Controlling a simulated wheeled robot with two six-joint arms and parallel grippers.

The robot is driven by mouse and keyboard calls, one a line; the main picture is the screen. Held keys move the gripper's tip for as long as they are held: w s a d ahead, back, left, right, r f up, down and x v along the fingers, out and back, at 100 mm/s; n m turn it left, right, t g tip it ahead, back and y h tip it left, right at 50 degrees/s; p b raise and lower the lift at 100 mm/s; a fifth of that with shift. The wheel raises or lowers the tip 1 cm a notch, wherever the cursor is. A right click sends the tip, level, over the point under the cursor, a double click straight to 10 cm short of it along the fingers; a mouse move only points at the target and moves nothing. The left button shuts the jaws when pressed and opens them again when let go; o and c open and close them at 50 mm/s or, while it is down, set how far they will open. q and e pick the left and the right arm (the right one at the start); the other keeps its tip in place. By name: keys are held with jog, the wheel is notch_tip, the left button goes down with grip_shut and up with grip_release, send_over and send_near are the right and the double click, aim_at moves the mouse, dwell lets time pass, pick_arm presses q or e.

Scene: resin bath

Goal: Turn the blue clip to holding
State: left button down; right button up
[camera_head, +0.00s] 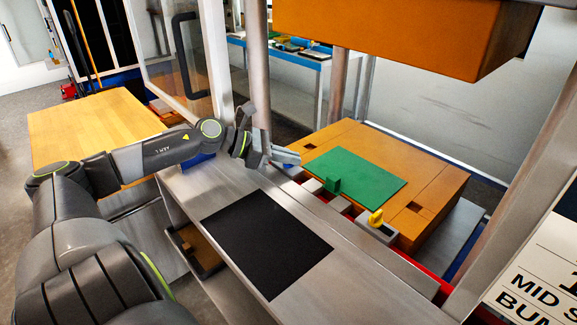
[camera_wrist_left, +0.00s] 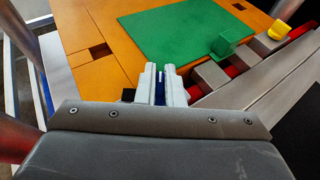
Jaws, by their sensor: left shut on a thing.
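My left gripper (camera_head: 287,157) reaches over the left end of the row of clips, at the near edge of the orange mould block (camera_head: 441,182). In the left wrist view its two pale fingers (camera_wrist_left: 162,78) are close together, shut on the blue clip (camera_wrist_left: 160,90). Only a narrow blue strip of the clip shows between the fingers, so its turn angle cannot be told. In the head view the fingers largely hide the clip. My right gripper is in neither view.
A green sheet (camera_head: 365,180) lies on the block. A green clip (camera_head: 333,186) and a yellow clip (camera_head: 376,218) stand along its near edge. A black mat (camera_head: 265,240) lies on the grey bench. An orange block (camera_head: 400,30) hangs overhead, beside metal posts (camera_head: 259,70).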

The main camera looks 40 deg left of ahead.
pick_arm(q)
jog(key=shift+s+f+m+g+h+b, duration=0.1)
jog(key=shift+f+m+g+h+b, duration=0.1)
jog(key=shift+m+g+h+b, duration=0.35)
jog(key=shift+s+f+m+g+h+b, duration=0.2)
jog(key=shift+m+g+b, duration=0.3)
jog(key=shift+b, duration=0.4)
jog(key=shift+w+r, duration=0.1)
jog(key=shift+w, duration=0.05)
jog(key=c, duration=1.5)
grip_release()
jog(key=shift+d+r, duration=0.1)
jog(key=shift+d, duration=0.05)
jog(key=shift+c, duration=0.2)
jog(key=shift+w+a, duration=0.2)
jog(key=shift+a, duration=0.05)
notch_tip(320, 180, up, 8)
jog(key=shift+r+b, duration=0.25)
jog(key=shift+b, duration=0.5)
jog(key=shift+r, duration=0.6)
